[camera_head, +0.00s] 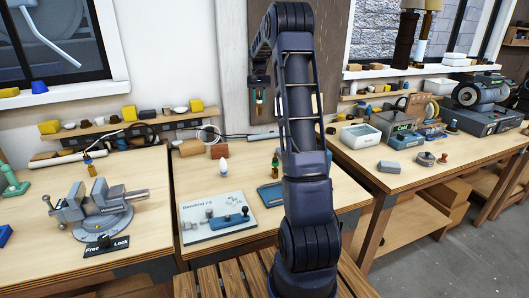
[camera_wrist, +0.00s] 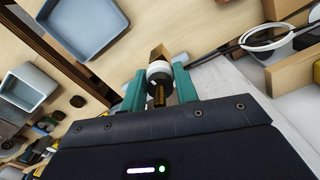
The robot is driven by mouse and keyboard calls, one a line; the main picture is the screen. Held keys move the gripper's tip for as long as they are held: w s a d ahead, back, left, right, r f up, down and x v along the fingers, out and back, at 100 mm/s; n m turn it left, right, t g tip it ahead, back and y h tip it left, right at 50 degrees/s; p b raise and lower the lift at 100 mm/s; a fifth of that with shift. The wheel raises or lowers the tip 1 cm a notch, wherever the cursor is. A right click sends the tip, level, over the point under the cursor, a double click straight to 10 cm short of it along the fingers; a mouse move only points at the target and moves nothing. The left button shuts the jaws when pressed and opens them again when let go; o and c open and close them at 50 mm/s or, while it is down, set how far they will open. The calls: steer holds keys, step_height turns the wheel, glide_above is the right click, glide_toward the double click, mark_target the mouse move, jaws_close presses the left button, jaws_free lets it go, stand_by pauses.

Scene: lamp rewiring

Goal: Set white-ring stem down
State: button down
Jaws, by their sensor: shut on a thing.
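The white-ring stem shows in the wrist view as a white ring (camera_wrist: 158,68) with a brass threaded part (camera_wrist: 159,97) below it and a brown end beyond. My gripper (camera_wrist: 160,86) has its two teal fingers closed on the stem from both sides. The stem is held in the air there, small and dark with an orange part. My arm hides part of the bench.
A labelled board (camera_head: 217,226) with blue-grey pieces lies on the middle bench, with a white egg-shaped thing (camera_head: 223,165) behind it. A vise (camera_head: 98,211) stands on the left bench. A pale tray (camera_head: 360,138) is on the right bench. Blue-grey trays (camera_wrist: 62,38) show in the wrist view.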

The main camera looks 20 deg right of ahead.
steer(key=f, duration=0.6)
steer(key=d+f, duration=0.1)
steer(key=f, duration=0.6)
steer(key=s+d+f, duration=0.1)
steer(key=f, duration=0.6)
steer(key=shift+d, duration=0.2)
steer(key=shift+f, duration=0.15)
steer(key=c, duration=1.1)
jaws_free()
steer(key=shift+o, duration=0.2)
